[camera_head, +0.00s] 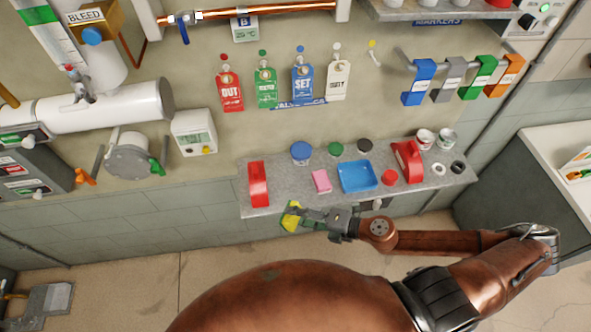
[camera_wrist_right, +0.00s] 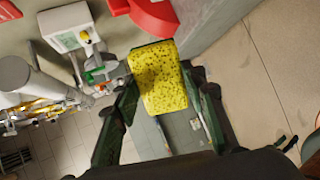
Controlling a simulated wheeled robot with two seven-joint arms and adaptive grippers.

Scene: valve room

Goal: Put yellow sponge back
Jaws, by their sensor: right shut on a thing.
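The yellow sponge (camera_head: 291,216) is held at the tip of my right gripper (camera_head: 302,217), just in front of the front edge of the grey shelf (camera_head: 330,199). In the right wrist view the porous yellow sponge (camera_wrist_right: 157,78) sits between the two dark green fingers of the right gripper (camera_wrist_right: 160,85), which are shut on it. A pink sponge (camera_head: 321,181) lies on the shelf, left of a blue tray (camera_head: 358,176). My left gripper is not in view.
A red holder (camera_head: 258,184) stands at the shelf's left end and another red one (camera_head: 408,161) to the right. Several small jars and cans line the shelf's back. Bare shelf shows between the left red holder and the pink sponge.

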